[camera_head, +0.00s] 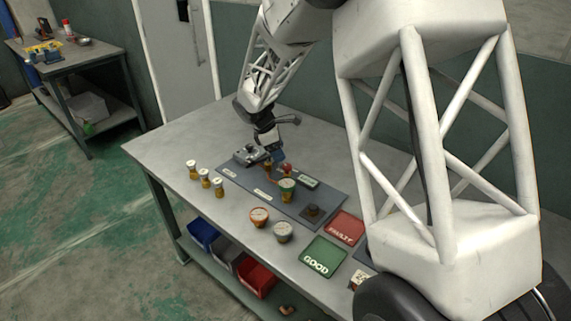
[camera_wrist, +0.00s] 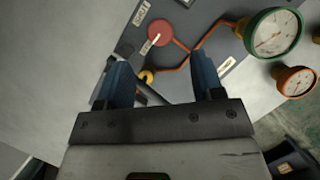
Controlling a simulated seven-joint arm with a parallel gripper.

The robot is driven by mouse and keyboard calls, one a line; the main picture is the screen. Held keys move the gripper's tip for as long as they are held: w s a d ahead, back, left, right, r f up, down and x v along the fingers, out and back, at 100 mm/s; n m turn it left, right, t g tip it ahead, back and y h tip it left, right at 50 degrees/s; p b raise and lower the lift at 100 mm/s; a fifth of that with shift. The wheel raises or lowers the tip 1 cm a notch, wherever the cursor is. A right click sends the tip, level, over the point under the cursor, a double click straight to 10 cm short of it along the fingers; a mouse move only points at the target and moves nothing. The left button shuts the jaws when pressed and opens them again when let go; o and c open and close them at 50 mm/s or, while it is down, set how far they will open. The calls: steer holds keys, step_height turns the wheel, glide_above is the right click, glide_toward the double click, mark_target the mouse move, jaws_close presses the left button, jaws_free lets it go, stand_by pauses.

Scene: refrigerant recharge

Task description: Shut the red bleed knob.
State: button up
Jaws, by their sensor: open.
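The red bleed knob (camera_head: 287,168) sits on the dark grey panel (camera_head: 318,197), close to my gripper (camera_head: 277,160). In the wrist view the round red knob (camera_wrist: 160,35) lies beyond the fingertips and roughly midway between them, with a pale mark on its left part. My gripper (camera_wrist: 162,72) is open, its two blue fingers apart with nothing held. A yellow ring-shaped fitting (camera_wrist: 147,76) shows between the fingers, nearer than the knob. Orange lines run over the panel beside the knob.
A green-rimmed gauge (camera_wrist: 272,32) stands on the panel right of the knob. Two loose gauges, one orange-rimmed (camera_head: 259,216) and one grey (camera_head: 283,232), lie on the table near the red FAULTY (camera_head: 345,226) and green GOOD (camera_head: 323,255) mats. Several small brass fittings (camera_head: 205,177) stand left.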

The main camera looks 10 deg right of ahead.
mark_target(287, 166)
steer(key=shift+x, duration=3.25)
steer(key=shift+c, duration=0.3)
steer(key=c, duration=0.9)
steer(key=shift+o, duration=0.2)
